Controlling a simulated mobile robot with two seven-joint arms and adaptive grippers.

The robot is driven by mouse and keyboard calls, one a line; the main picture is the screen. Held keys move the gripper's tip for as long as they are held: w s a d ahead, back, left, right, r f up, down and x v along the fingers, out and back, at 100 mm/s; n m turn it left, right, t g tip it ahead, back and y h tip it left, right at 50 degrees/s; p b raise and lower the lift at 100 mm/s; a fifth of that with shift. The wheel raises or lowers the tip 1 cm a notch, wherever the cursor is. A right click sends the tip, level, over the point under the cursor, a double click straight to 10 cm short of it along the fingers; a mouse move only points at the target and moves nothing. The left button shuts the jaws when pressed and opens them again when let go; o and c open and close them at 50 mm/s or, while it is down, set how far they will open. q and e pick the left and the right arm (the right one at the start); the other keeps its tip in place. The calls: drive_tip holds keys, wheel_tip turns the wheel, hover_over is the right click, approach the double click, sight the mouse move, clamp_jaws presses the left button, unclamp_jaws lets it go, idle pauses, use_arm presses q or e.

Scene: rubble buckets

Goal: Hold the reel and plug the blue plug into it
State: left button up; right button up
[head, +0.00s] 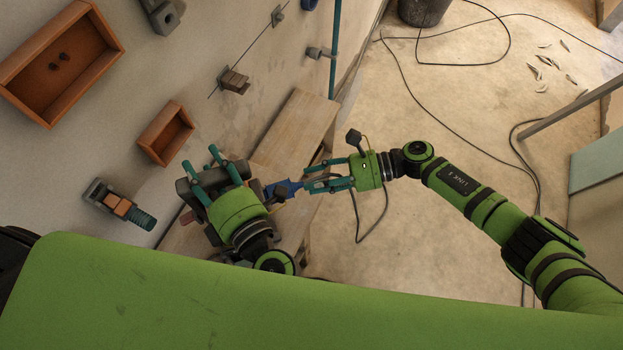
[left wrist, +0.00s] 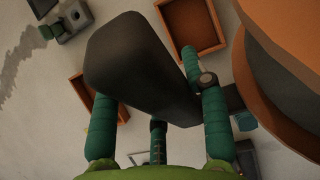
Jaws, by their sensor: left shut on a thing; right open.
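My left gripper (head: 201,158) is shut on a dark grey part of the reel (head: 184,190), at the wall side of the bench. In the left wrist view, the dark grey handle-like part (left wrist: 135,70) sits between the green fingers, and a large rounded orange-brown body is at the right. The blue plug (head: 285,189) is just right of my left gripper, close to the reel. My right gripper (head: 304,179) is open, its fingertips pointing left at the plug's right end. Whether the plug is seated in the reel is hidden from this angle.
A wooden bench top (head: 295,128) lies behind the grippers. Orange-brown trays (head: 103,30) (head: 165,133) and a clamp-like fixture (head: 122,203) are on the pale wall at left. Dark cables cross the floor at right, near a dark bucket (head: 424,10). Open floor lies beyond my right arm.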

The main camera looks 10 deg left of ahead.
drive_tip(key=v, duration=1)
drive_tip(key=shift+d, duration=0.25)
drive_tip(key=shift+a, duration=0.1)
drive_tip(key=c, duration=0.7)
drive_tip(key=shift+a+n, duration=0.35)
drive_tip(key=shift+n, duration=0.15)
clamp_jaws()
drive_tip(key=s+a+f+n, duration=0.2)
drive_tip(key=a+n, duration=0.3)
drive_tip(key=a, duration=0.4)
drive_tip(key=shift+s+f, duration=0.15)
drive_tip(key=shift+f, duration=0.4)
